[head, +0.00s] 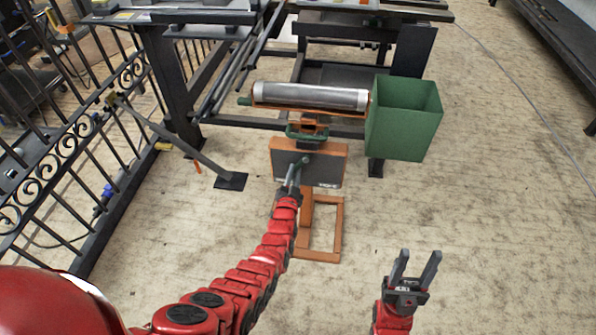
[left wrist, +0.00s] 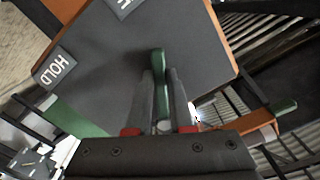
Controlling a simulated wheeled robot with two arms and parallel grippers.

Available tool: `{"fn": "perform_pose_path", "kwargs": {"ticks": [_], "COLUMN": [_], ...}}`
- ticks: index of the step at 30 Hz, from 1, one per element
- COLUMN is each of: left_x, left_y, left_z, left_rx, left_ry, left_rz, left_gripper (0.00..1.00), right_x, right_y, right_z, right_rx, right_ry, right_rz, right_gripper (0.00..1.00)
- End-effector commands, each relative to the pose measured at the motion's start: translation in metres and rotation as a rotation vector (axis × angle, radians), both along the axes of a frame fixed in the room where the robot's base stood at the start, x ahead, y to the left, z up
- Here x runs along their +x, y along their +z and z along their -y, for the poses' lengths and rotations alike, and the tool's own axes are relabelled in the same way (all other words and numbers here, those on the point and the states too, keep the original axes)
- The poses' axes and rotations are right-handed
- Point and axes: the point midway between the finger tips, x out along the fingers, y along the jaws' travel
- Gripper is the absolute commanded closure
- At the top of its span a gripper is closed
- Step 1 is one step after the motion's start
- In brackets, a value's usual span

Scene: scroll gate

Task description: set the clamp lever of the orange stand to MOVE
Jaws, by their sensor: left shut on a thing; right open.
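The orange stand (head: 339,228) stands on the floor in the middle of the head view, with a dark grey panel (head: 325,170) in an orange frame. A green clamp lever (head: 300,162) is on the panel's face. My left gripper (head: 292,180) is shut on this lever; in the left wrist view the lever (left wrist: 159,60) shows between the fingers (left wrist: 161,88). A HOLD label (left wrist: 57,68) is at the panel's left there, and a second label (left wrist: 122,4) is cut off at the top. My right gripper (head: 416,262) is open and empty, right of the stand.
A metal roller (head: 310,97) lies across the stand's top. A green bin (head: 402,130) is close on its right. A black scroll gate (head: 75,165) is at the left, with a dark workbench frame (head: 330,50) behind.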

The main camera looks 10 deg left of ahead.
Motion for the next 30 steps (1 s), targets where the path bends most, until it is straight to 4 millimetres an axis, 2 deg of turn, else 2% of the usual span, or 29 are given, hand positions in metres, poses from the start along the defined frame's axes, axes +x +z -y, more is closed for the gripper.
{"fn": "perform_pose_path", "kwargs": {"ticks": [9,22,23,24,27,28,30], "left_x": [-0.0003,0.0002,0.0002,0.0002,0.0002,0.0002,0.0002], "left_y": [0.0028,0.0035,0.0034,0.0036,0.0036,0.0037,0.0037], "left_z": [-0.0057,-0.0065,-0.0066,-0.0066,-0.0063,-0.0062,-0.006], "left_rx": [0.085,0.094,0.094,0.093,0.093,0.093,0.092], "left_ry": [0.001,0.001,0.001,0.002,0.001,0.001,0.001], "left_rz": [-0.002,0.0,0.0,0.0,0.001,0.001,0.001], "left_gripper": [1.0,1.0,0.79,0.71,0.53,0.5,0.5], "right_x": [0.0,0.0,0.0,0.0,0.0,-0.0001,0.0], "right_y": [0.0066,0.0068,0.0068,0.0068,0.0068,0.0068,0.0068], "right_z": [0.0,0.0001,0.0,0.0,0.0,0.0,0.0], "right_rx": [0.0,0.0,0.0,0.0,0.0,0.0,0.0], "right_ry": [0.0,0.0,0.0,0.0,0.0,0.0,0.0], "right_rz": [0.0,0.0,0.0,0.0,0.0,0.0,0.0], "right_gripper": [0.5,0.5,0.5,0.5,0.5,0.5,0.5]}}
